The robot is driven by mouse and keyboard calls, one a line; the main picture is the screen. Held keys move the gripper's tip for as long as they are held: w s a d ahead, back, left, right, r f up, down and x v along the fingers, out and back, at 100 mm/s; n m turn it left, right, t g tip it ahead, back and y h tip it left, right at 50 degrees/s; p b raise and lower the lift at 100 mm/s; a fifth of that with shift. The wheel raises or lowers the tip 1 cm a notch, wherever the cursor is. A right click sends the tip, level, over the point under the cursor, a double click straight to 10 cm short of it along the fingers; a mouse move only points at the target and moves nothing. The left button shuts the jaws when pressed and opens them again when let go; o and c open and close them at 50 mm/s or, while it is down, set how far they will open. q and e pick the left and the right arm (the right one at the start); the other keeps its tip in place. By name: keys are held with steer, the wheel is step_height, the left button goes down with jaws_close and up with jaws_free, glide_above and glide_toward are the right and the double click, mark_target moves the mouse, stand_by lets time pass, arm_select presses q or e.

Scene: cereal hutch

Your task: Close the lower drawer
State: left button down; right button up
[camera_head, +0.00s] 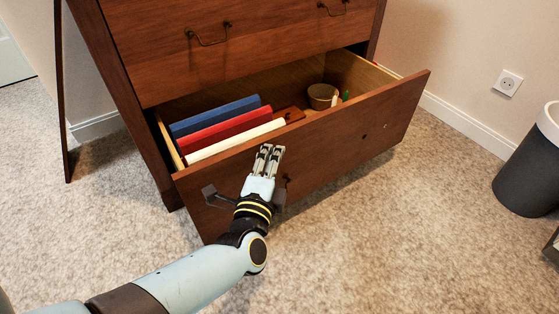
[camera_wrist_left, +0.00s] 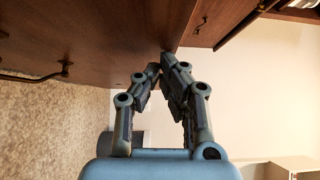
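The lower drawer (camera_head: 340,135) of the brown wooden hutch is pulled well out, its inside showing from above. Its front also fills the upper left of the left wrist view (camera_wrist_left: 100,35), with a dark metal handle (camera_wrist_left: 65,68) on it. In the head view my arm hides most of the drawer's left handle. My left gripper (camera_head: 269,150) is at the upper part of the drawer front, left of its middle. Its two fingers are together and hold nothing. In the left wrist view the fingertips (camera_wrist_left: 162,66) are at or very near the wood; I cannot tell if they touch. My right gripper is out of view.
Blue (camera_head: 215,115), red (camera_head: 222,130) and white (camera_head: 236,141) binders and a brown pot (camera_head: 322,96) lie inside the drawer. The upper drawer (camera_head: 240,60) above is shut. A dark bin (camera_head: 525,175) stands at the right. Carpet (camera_head: 370,240) before the drawer is clear.

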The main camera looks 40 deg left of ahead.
mark_target(257, 149)
arm_select(q)
steer(key=a, duration=0.1)
steer(key=w+a+p, duration=0.1)
steer(key=a, duration=0.1)
steer(key=w+a, duration=0.1)
steer(key=shift+a+r, duration=0.25)
steer(key=shift+a, duration=0.15)
steer(key=w+a, duration=0.1)
steer(key=a, duration=0.2)
steer(key=w+a+p, duration=0.1)
steer(key=a, duration=0.2)
steer(key=w+a, duration=0.1)
steer(key=a, duration=0.2)
steer(key=shift+f, duration=0.15)
steer(key=w+a+b, duration=0.1)
steer(key=w+a, duration=0.3)
steer(key=a, duration=0.7)
steer(key=shift+a, duration=0.15)
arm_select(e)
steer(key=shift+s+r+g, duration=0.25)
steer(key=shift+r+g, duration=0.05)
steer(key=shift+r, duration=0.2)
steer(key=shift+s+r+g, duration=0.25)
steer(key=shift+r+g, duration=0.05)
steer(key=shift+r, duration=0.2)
arm_select(q)
steer(key=shift+f, duration=0.1)
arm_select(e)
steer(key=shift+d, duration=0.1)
